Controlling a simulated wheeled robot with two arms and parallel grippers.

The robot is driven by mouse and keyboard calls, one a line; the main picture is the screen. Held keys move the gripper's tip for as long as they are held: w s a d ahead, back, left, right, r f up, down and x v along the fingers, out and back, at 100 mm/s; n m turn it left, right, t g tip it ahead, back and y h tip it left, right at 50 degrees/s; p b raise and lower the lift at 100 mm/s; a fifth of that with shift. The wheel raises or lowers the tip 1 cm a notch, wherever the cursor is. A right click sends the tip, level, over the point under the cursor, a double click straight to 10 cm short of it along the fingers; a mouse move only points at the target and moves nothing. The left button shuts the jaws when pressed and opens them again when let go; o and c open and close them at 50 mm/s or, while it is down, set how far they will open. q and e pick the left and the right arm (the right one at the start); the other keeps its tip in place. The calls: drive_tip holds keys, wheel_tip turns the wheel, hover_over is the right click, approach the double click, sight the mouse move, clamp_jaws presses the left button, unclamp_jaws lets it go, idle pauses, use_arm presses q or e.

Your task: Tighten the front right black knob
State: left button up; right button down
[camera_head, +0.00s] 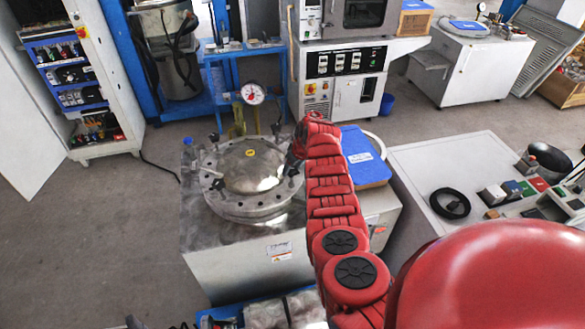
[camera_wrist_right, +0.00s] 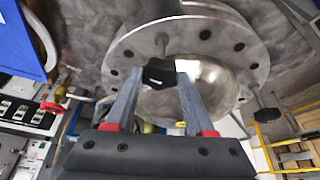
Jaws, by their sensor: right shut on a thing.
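A round metal vessel lid (camera_head: 248,165) with a domed middle and a bolted flange sits on a metal cabinet in the head view. My right gripper (camera_wrist_right: 160,78) is at the right side of the flange, and the arm hides most of it in the head view. In the right wrist view its two fingers are shut on a black knob (camera_wrist_right: 158,72), which sits between the fingertips on a metal bolt at the flange. Another black knob (camera_wrist_right: 267,115) stands at the right of the flange in the wrist view. My left gripper is not in view.
A pressure gauge (camera_head: 253,93) stands behind the lid. A blue panel (camera_head: 362,157) lies right of my right arm. A grey console (camera_head: 440,165) with a black ring is further right. Open floor (camera_head: 100,220) lies left of the cabinet.

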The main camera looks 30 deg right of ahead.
drive_tip(key=shift+s+a+m+h+p, duration=0.15)
drive_tip(key=shift+m+h+p, duration=0.35)
drive_tip(key=shift+m, duration=0.5)
drive_tip(key=shift+a+f+m+h, duration=0.15)
drive_tip(key=shift+m+h, duration=0.15)
drive_tip(key=shift+m, duration=0.9)
drive_tip(key=shift+w+m+g+h+b, duration=0.2)
drive_tip(key=shift+m+g+h+b, duration=0.15)
drive_tip(key=shift+m+b, duration=0.55)
drive_tip(key=shift+m+h+b, duration=0.45)
drive_tip(key=shift+m+b, duration=0.3)
drive_tip(key=shift+m, duration=0.45)
drive_tip(key=shift+m+g, duration=0.25)
drive_tip(key=shift+m, duration=0.05)
